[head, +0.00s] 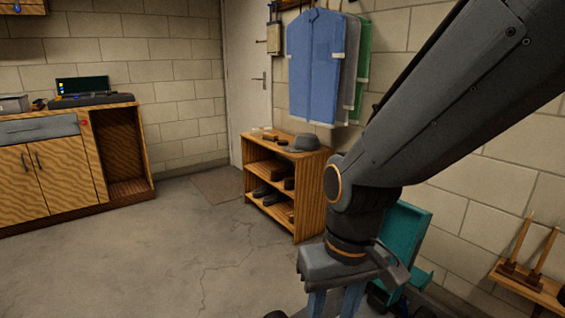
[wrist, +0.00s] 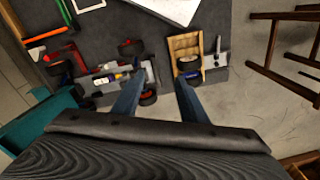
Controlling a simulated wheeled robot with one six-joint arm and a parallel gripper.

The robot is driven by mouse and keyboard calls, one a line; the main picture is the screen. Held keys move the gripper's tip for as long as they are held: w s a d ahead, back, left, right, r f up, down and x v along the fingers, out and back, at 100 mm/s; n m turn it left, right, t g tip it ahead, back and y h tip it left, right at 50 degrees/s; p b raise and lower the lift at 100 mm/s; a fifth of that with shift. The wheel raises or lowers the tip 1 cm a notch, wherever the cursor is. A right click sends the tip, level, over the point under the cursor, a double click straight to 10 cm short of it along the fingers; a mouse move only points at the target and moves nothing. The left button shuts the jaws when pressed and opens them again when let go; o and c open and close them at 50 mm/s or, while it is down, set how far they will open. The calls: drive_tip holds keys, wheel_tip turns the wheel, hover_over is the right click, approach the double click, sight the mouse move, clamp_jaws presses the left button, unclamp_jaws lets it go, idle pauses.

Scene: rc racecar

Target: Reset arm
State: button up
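My gripper (wrist: 158,88) is open, with its two blue fingers spread apart and nothing held between them in the wrist view. It also shows at the bottom of the head view (head: 336,302), pointing down, with the fingertips cut off by the frame edge. My arm comes down from the upper right. Below the gripper in the wrist view is a partly built RC car (wrist: 105,76) with black wheels, on a dark worktop (wrist: 92,24). A wooden tray (wrist: 183,45) with a wheel in it lies just right of the car.
A teal object (wrist: 38,122) is close on the left of the wrist view; a teal piece (head: 408,228) shows behind my arm. A wooden shelf (head: 312,190) with shoes and a hat stands by the wall. Wooden stool legs (wrist: 285,50) are at right. Open floor (head: 170,250) lies left.

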drive_tip(key=s+d+r+m+p, duration=0.2)
drive_tip(key=d+r+p, duration=0.9)
drive_tip(key=p, duration=0.6)
wheel_tip(320, 180, up, 3)
drive_tip(key=shift+s+f+m+h, duration=0.1)
drive_tip(key=shift+s+m+h, duration=0.1)
drive_tip(key=shift+m+h, duration=0.25)
drive_tip(key=shift+d, duration=0.1)
drive_tip(key=shift+c, duration=0.4)
